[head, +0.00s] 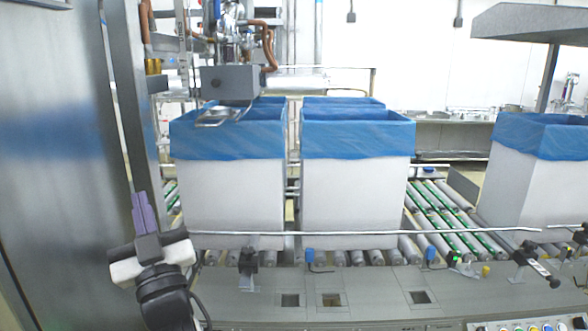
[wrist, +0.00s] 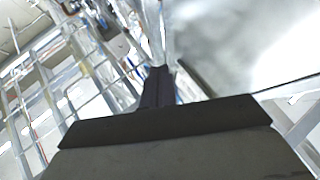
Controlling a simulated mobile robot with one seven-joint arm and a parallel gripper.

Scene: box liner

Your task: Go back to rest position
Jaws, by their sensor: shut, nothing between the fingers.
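My gripper (head: 143,212) shows at the lower left of the head view, pointing up, with its purple fingers together and nothing between them. It stands in front of the conveyor, to the left of the near left box and apart from it. In the wrist view the dark fingers (wrist: 157,88) are closed together at the centre. White boxes lined with blue bags stand on the conveyor: a near left box (head: 228,190), a near right box (head: 357,195) and one at the far right (head: 540,185).
A tall metal panel (head: 50,170) fills the left side, close to my gripper. A metal rail (head: 400,233) runs in front of the boxes. A control panel with coloured buttons (head: 530,325) is at the lower right. A grey machine head (head: 230,83) hangs above the left box.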

